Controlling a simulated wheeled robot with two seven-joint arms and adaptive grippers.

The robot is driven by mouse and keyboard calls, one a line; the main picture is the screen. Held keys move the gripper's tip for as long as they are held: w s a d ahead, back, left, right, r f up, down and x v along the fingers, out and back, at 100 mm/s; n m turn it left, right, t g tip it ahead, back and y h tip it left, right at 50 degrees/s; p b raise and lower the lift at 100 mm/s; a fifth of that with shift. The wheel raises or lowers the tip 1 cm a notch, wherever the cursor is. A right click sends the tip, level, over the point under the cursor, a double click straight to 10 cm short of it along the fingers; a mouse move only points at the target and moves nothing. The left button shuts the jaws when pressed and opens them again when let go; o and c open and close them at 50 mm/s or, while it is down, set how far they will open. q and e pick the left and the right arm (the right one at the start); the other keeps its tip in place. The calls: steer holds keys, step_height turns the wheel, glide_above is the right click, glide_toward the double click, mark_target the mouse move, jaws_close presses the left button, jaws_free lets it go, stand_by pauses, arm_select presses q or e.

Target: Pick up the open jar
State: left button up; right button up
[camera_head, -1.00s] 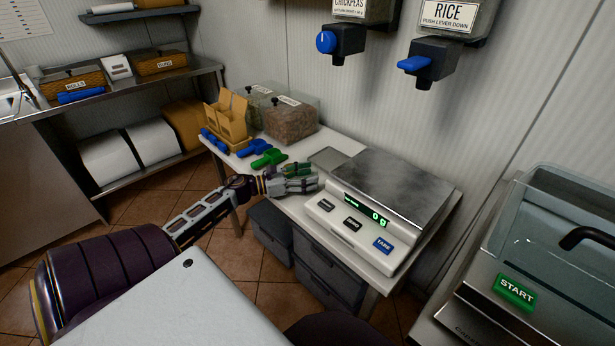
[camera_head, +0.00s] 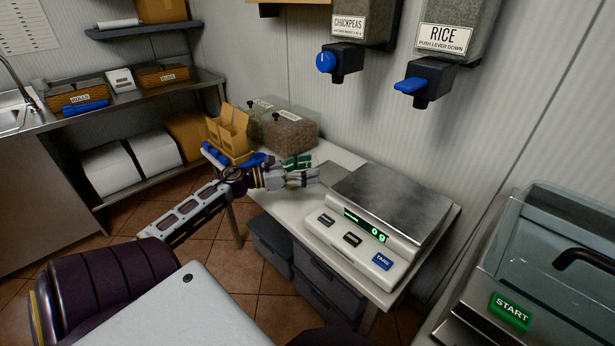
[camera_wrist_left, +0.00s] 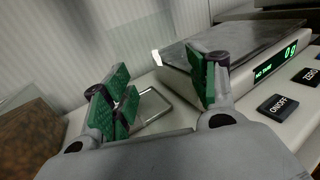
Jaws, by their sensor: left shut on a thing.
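My left gripper (camera_head: 300,174) reaches over the white table, just left of the scale. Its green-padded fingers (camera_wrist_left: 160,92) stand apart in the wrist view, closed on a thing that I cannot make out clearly. No outline of an open jar stands out in either view, so I cannot tell its shape or rim. The gripper seems to be a little above the table top. My right gripper is not in view.
The scale (camera_head: 360,240) reads 0 g and its steel plate (camera_head: 392,203) is bare. A shallow grey tray (camera_wrist_left: 152,106) lies behind the fingers. Bins (camera_head: 290,134), a cardboard box (camera_head: 228,130) and blue scoops (camera_head: 258,160) fill the table's far end. Dispensers (camera_head: 430,82) hang above.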

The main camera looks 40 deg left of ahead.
arm_select(q)
steer(key=shift+r, duration=0.7)
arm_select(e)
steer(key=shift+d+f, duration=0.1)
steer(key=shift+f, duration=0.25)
